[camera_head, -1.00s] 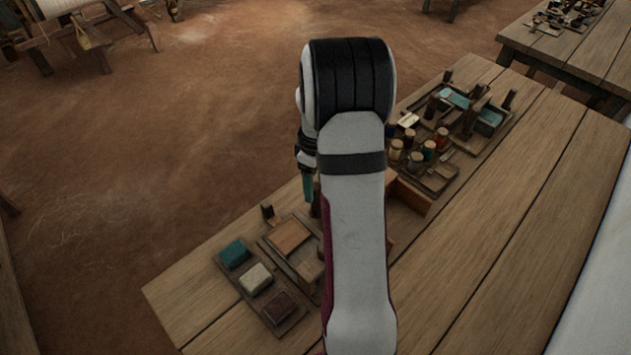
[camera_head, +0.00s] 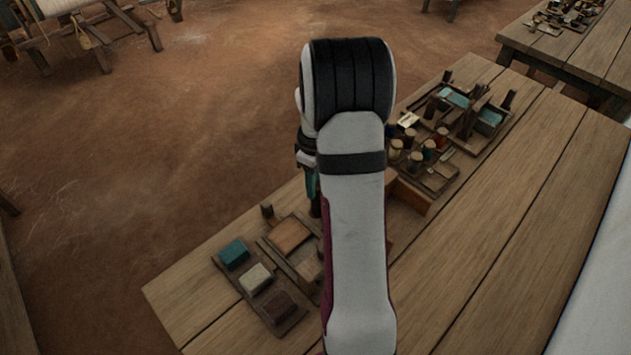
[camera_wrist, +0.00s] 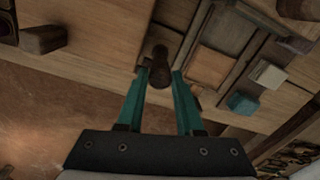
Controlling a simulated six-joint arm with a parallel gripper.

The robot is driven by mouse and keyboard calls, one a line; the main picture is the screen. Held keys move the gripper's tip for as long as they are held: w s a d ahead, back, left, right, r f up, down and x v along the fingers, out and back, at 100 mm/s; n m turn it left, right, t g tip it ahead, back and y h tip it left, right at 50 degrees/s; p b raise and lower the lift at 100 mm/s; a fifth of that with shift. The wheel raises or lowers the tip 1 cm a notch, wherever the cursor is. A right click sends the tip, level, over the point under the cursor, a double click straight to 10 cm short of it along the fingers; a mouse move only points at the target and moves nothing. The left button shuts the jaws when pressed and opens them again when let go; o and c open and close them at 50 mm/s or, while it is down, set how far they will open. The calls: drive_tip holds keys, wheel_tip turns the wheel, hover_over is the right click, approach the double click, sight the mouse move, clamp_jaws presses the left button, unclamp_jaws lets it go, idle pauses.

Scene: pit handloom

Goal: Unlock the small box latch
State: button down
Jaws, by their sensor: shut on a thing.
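In the wrist view, my gripper (camera_wrist: 160,76) has two teal fingers closed on the sides of a dark, rounded wooden latch knob (camera_wrist: 158,58). The knob stands beside a wooden panel (camera_wrist: 100,35) that looks like part of the small box. In the head view, my gripper (camera_head: 311,184) shows only as a bit of teal at the left edge of my arm. Part of a wooden box (camera_head: 412,194) shows to the right of my arm. My arm hides the knob and most of the box there, so I cannot tell the latch's position.
A tray with teal, cream and brown blocks (camera_head: 256,280) and a shallow wooden tray (camera_head: 290,236) lie left of my arm. Spools (camera_head: 416,158) and wooden holders crowd the far right. The table's right side (camera_head: 510,240) is clear.

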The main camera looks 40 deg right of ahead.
drive_tip(key=m, duration=0.3)
drive_tip(key=shift+m, duration=0.4)
drive_tip(key=m, duration=0.4)
drive_tip(key=shift+m, duration=0.3)
drive_tip(key=m, duration=0.4)
drive_tip(key=shift+m, duration=2.4)
drive_tip(key=c, duration=0.5)
unclamp_jaws()
drive_tip(key=shift+c, duration=0.2)
